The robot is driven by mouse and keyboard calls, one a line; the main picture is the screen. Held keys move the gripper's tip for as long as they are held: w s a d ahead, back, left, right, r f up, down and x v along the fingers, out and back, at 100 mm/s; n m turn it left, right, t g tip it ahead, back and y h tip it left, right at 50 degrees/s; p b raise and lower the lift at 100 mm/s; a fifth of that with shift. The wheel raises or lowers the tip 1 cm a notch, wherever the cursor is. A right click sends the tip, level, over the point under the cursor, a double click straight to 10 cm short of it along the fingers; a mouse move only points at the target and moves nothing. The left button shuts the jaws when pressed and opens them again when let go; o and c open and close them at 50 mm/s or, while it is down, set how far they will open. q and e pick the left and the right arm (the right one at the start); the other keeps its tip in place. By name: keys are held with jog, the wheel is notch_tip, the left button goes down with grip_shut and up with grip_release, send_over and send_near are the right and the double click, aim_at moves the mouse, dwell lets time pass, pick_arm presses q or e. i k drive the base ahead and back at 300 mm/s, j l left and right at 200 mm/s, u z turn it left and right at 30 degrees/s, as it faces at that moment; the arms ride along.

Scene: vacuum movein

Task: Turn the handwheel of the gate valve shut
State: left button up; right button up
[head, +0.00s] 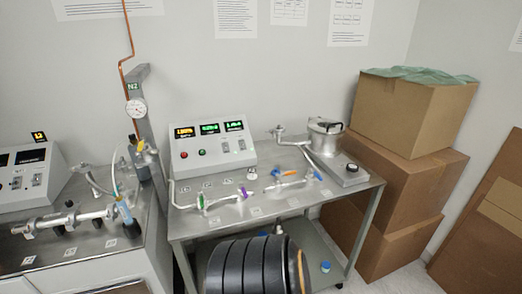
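No handwheel can be told for certain at this size. On the middle steel table, a thin metal pipe line (222,201) carries small fittings with a green handle (201,201) and a purple handle (244,192). Farther right on the table are an orange handle (290,173) and small blue parts (317,176). A round metal vessel (325,138) stands at the back right of the table, with a pipe running to it. On the left bench, a thick metal tube (62,219) lies with small dark fittings on it. Neither of my grippers is in view.
A console (212,147) with three lit displays stands at the table's back. A gauge (136,108) hangs on a post at left. Stacked cardboard boxes (415,115) fill the right. A large black ribbed cylinder (240,268) blocks the front below the table.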

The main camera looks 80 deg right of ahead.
aim_at(352, 167)
jog(key=z, duration=3.4)
